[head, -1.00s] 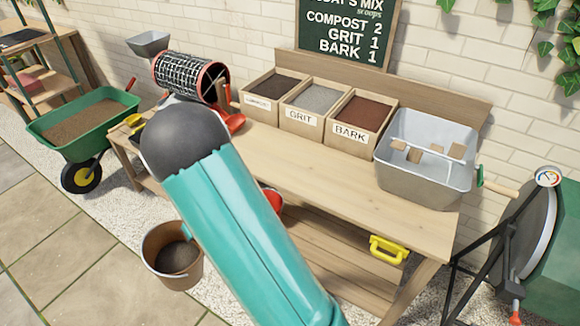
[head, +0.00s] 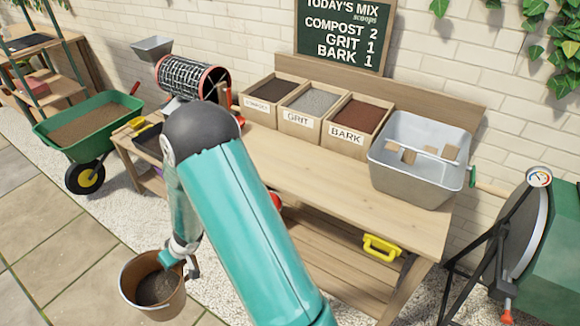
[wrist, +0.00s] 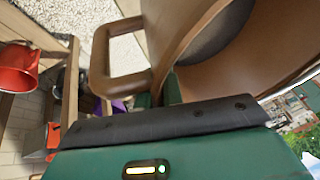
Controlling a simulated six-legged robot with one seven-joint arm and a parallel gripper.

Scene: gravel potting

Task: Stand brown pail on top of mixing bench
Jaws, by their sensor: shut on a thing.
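The brown pail (head: 138,290) is at the lower left of the head view, in front of the bench, upright or nearly so, with dark material inside. My gripper (head: 181,262) is shut on the pail at its right side, near the rim. In the wrist view the pail's wall (wrist: 235,60) fills the upper right and its loop handle (wrist: 103,62) stands out to the left. The fingers are mostly hidden behind the pail and the dark pad. I cannot tell how far the pail is off the ground. The mixing bench (head: 330,190) has a bare wooden top at centre right.
Along the bench's back stand labelled bins (head: 297,110), a grey tub (head: 418,175) and a mesh drum (head: 190,78). A green wheelbarrow (head: 95,127) is left; a green mixer (head: 545,245) is right.

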